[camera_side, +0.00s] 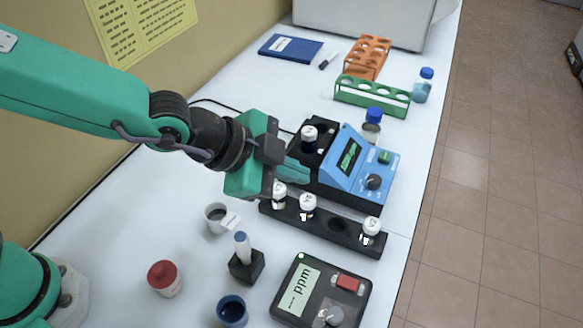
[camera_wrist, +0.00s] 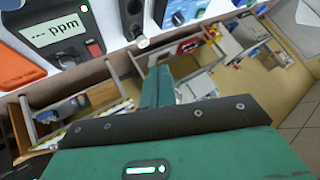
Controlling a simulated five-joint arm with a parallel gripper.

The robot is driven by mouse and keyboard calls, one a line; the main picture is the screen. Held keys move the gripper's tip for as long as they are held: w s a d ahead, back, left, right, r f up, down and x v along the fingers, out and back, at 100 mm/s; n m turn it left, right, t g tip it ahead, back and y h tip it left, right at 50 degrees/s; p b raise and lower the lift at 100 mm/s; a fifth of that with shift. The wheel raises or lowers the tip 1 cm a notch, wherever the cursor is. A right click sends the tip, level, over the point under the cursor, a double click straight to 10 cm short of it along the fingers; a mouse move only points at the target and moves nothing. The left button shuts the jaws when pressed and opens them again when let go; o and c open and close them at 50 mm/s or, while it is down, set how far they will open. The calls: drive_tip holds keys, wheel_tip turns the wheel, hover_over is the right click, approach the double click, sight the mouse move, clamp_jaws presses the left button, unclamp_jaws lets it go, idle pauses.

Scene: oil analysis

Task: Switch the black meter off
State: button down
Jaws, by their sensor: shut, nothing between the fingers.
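The black meter (camera_side: 280,304) lies at the front of the table in the side view, its screen reading "ppm" and a small green light lit at its corner. It has a red switch (camera_side: 347,283) and a grey knob (camera_side: 331,315). In the wrist view the meter (camera_wrist: 75,48) is at the upper left, with the screen showing "--- ppm" and the red switch (camera_wrist: 95,49) at its edge. My gripper (camera_side: 302,174) is shut and empty, above the table beside the blue meter and behind the black meter. Its fingers also show in the wrist view (camera_wrist: 158,80).
A blue meter (camera_side: 352,172) and a black vial rack (camera_side: 338,235) with white-capped vials stand behind the black meter.

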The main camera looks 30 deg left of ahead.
sight(346, 285)
drive_tip(key=s+d+f+m+h, duration=0.1)
drive_tip(key=s+d+f+m, duration=0.1)
drive_tip(key=d, duration=0.3)
drive_tip(key=s+d+f+m+g+h, duration=0.1)
drive_tip(key=s+d+f+m, duration=0.1)
drive_tip(key=d, duration=0.4)
drive_tip(key=shift+s+f, duration=0.15)
drive_tip(key=shift+s, duration=0.65)
drive_tip(key=shift+f, duration=0.1)
drive_tip(key=shift+d+f, duration=0.2)
drive_tip(key=shift+f, duration=1.25)
drive_tip(key=shift+d+f, duration=0.25)
drive_tip(key=shift+f, duration=1.15)
drive_tip(key=shift+d+f, duration=0.2)
drive_tip(key=shift+f, duration=1.25)
drive_tip(key=shift+d+f, duration=0.1)
drive_tip(key=shift+f, duration=0.6)
drive_tip(key=shift+r, duration=0.2)
drive_tip(key=shift+r, duration=0.5)
drive_tip(key=shift+r, duration=0.1)
drive_tip(key=shift+a+r, duration=0.25)
drive_tip(key=shift+r, duration=1)
drive_tip(key=shift+a+r, duration=0.2)
drive_tip(key=shift+r, duration=1)
